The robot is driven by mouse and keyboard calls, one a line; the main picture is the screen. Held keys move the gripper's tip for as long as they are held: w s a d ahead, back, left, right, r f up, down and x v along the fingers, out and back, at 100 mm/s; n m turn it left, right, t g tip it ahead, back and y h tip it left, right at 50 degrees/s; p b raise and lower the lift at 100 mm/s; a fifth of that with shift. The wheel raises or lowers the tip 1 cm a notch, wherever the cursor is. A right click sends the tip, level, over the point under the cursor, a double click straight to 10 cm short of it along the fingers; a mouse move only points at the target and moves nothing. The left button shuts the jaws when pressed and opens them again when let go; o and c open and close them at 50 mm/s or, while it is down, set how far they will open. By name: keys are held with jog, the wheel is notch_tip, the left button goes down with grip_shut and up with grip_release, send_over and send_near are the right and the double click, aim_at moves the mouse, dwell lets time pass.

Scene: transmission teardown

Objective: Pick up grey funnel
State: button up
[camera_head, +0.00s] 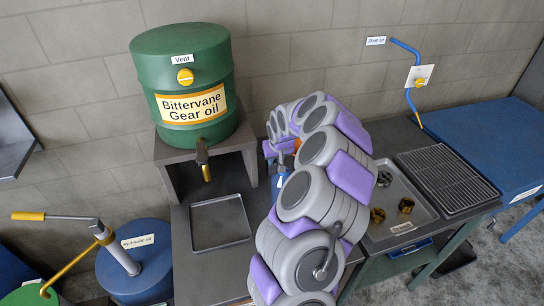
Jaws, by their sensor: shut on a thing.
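My purple and grey arm curves up from the bottom of the camera view and bends over toward the back of the bench. My gripper (284,146) is small and partly covered by the arm, close to the back wall. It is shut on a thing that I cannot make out. I cannot pick out the grey funnel clearly; the arm may hide it. A small blue object with a pale patch (279,184) shows just below the gripper, beside the arm.
A green gear oil drum (190,60) with a tap stands on a raised stand (175,180). A flat empty tray (220,222) lies below. Right of my arm, a parts tray (412,214) holds brown metal pieces beside a black grate (446,178). A blue hydraulic oil drum (135,272) stands lower left.

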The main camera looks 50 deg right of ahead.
jog(key=shift+a, duration=0.25)
grip_shut()
jog(key=shift+d, duration=0.1)
